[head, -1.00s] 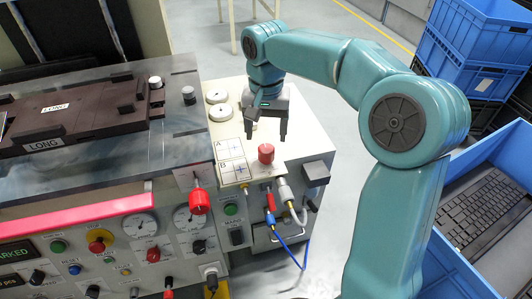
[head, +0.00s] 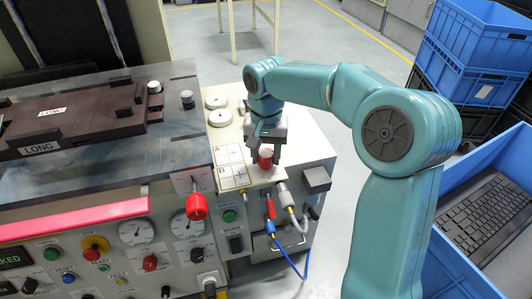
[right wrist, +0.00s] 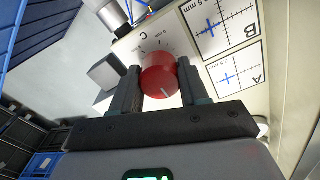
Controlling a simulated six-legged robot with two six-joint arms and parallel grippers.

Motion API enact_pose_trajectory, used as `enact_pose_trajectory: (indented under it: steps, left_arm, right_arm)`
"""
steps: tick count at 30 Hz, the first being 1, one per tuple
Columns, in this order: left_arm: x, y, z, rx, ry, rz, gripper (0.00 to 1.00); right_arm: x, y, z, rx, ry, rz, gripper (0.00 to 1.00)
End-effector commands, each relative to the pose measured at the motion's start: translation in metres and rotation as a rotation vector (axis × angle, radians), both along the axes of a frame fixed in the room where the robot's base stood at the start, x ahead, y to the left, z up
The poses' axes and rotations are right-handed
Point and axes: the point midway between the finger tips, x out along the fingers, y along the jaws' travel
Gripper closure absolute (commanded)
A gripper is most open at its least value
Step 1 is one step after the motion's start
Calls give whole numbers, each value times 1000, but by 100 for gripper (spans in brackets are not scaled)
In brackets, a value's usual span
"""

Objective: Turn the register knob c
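The register knob C (head: 266,158) is a red round knob on the cream panel at the front right of the machine. In the right wrist view the red knob (right wrist: 160,76) has a white pointer mark and a "C" with a printed scale beside it. My right gripper (head: 266,154) points down over it, with one finger on each side. In the right wrist view the fingers of the right gripper (right wrist: 160,84) lie close against both sides of the knob, with no clear gap. My left gripper is not in view.
Cards marked A (head: 229,154) and B (head: 234,176) lie left of the knob. A grey block (head: 317,179) and cable plugs stand close to its right and front. Another red knob (head: 196,206) is on the front panel. Blue crates (head: 470,45) stand at the right.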

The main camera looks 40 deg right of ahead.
Motion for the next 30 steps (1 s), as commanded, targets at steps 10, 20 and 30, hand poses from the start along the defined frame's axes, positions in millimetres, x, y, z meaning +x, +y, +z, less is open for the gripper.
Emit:
enact_pose_trajectory:
  steps: [10, 20, 30]
  left_arm:
    - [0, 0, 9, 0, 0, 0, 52]
    - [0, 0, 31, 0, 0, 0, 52]
    - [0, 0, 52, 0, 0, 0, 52]
  right_arm:
    - [0, 0, 2, 0, 0, 82, 86]
    - [0, 0, 4, -1, 0, 349, 86]
    - [1, 0, 4, -3, -1, 673, 86]
